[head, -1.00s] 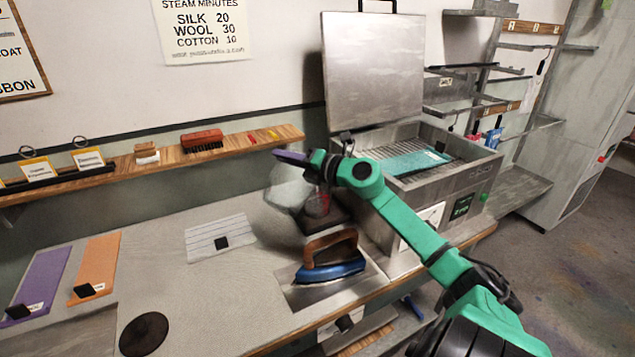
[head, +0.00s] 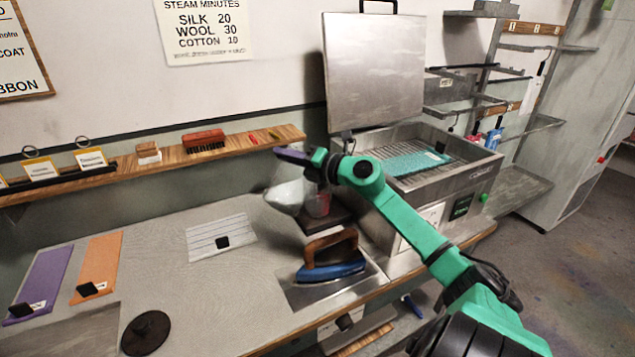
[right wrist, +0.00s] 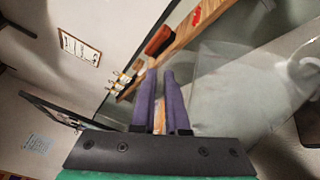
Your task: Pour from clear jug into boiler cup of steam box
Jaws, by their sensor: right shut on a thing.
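The clear jug (head: 284,198) is off the bench, tilted, beside the boiler cup. My right gripper (head: 290,155) is shut on it, its purple fingers at the jug's upper part. In the right wrist view the fingers (right wrist: 164,100) are close together and the see-through jug (right wrist: 225,85) fills the area to their right. The boiler cup (head: 319,206), clear with a red tint, stands on a dark base at the left of the steam box (head: 425,212), partly behind my arm. Whether liquid is flowing cannot be told. My left gripper is not in view.
An iron (head: 330,262) with a wooden handle sits on a metal plate in front of the cup. The steam box lid (head: 375,75) stands open. A wooden shelf (head: 170,165) with a brush runs along the wall.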

